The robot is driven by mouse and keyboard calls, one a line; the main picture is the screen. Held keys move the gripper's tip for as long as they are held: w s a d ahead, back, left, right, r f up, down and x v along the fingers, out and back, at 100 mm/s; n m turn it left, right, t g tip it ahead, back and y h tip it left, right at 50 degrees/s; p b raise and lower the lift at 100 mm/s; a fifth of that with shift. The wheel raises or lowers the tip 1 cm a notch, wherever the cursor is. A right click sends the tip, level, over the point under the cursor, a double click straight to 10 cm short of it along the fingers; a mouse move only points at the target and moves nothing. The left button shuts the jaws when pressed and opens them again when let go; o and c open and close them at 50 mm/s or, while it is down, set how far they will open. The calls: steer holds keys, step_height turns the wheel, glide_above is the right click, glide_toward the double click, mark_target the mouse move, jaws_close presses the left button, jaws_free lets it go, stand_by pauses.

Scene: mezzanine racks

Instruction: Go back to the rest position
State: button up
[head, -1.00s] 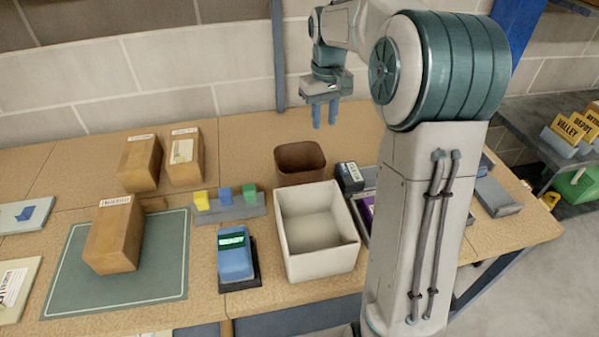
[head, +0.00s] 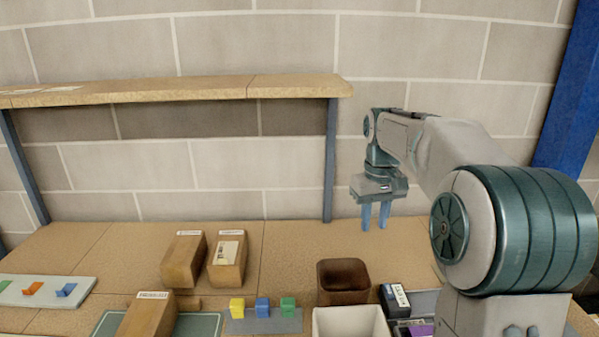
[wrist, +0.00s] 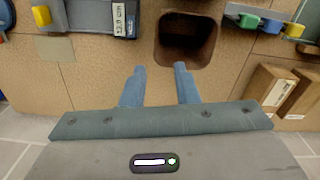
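My gripper (head: 375,216) hangs with its fingers pointing down above the back of the workbench, behind the brown bin (head: 342,283). In the wrist view my gripper (wrist: 160,68) shows its two blue fingers apart with nothing between them, so it is open and empty. The same brown bin (wrist: 187,30) lies just ahead of the fingertips in that view and looks empty. My gripper touches nothing that I can see.
Three brown boxes stand left of centre, one of them on a green mat (head: 200,325). Coloured blocks sit on a grey rack (head: 264,322). A white bin (head: 350,322) is in front. A shelf (head: 180,88) runs along the wall at upper left.

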steer(key=s+a+f+m+t, duration=0.1)
steer(key=s+f, duration=0.3)
steer(key=s, duration=0.8)
steer(key=s+a+f+m+t, duration=0.1)
steer(key=s+a+f, duration=0.2)
steer(key=s, duration=1)
steer(key=shift+s+f+t, duration=0.25)
steer(key=shift+f+t, duration=0.15)
steer(key=shift+f, duration=0.2)
